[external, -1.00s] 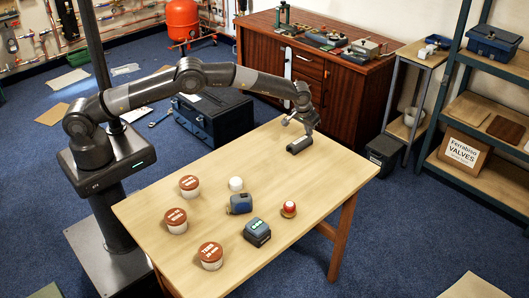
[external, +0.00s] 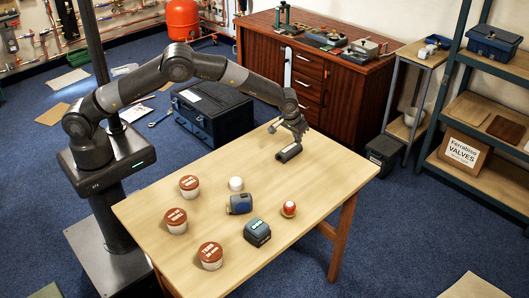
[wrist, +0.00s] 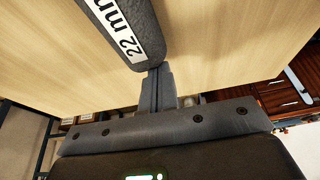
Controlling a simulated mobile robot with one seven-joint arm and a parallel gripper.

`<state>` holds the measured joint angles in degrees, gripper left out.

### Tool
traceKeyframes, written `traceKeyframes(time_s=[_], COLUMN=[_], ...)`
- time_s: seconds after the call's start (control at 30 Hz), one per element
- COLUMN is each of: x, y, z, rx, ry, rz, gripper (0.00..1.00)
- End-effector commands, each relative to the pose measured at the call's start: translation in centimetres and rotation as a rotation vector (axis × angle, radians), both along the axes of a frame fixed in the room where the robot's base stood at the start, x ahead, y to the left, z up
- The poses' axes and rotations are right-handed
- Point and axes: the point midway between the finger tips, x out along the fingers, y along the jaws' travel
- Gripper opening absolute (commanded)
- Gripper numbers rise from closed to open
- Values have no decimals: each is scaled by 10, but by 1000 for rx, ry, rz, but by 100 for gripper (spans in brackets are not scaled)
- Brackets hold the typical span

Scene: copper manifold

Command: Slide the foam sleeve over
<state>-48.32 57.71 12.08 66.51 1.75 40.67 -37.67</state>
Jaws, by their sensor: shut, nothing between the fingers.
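The foam sleeve (external: 288,153) is a short dark grey tube lying on its side near the far right end of the wooden table. In the wrist view the foam sleeve (wrist: 140,38) shows a white label reading "22 mm". My gripper (external: 298,139) is low over the table at the sleeve's far end. In the wrist view my gripper (wrist: 157,85) has its fingers shut together, empty, with the tips at the sleeve's end. They look touching or nearly so; I cannot tell which. The sleeve is not between the fingers.
On the table (external: 330,180) stand several lidded tubs (external: 211,256), a white cylinder (external: 236,184), a blue tape-measure-like item (external: 240,204), a blue-grey device (external: 257,232) and a red-topped item (external: 289,208). The table's right part is clear. A wooden cabinet (external: 345,100) stands behind.

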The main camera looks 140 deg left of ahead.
Motion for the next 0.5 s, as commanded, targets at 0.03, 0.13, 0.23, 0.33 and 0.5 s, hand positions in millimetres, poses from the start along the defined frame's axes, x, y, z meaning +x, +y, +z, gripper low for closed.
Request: traceKeyframes(time_s=[0.03,0.13,0.23,0.33,0.5], x=[0,0,0,0,0], y=[-10,-28,-46,-66,-102], z=[1,1,1,1,1], rx=[-2,-2,-1,-1,-1], ry=[2,2,2,2,2], rz=[-2,-2,-2,-2,-2], gripper=[0,0,0,0,0])
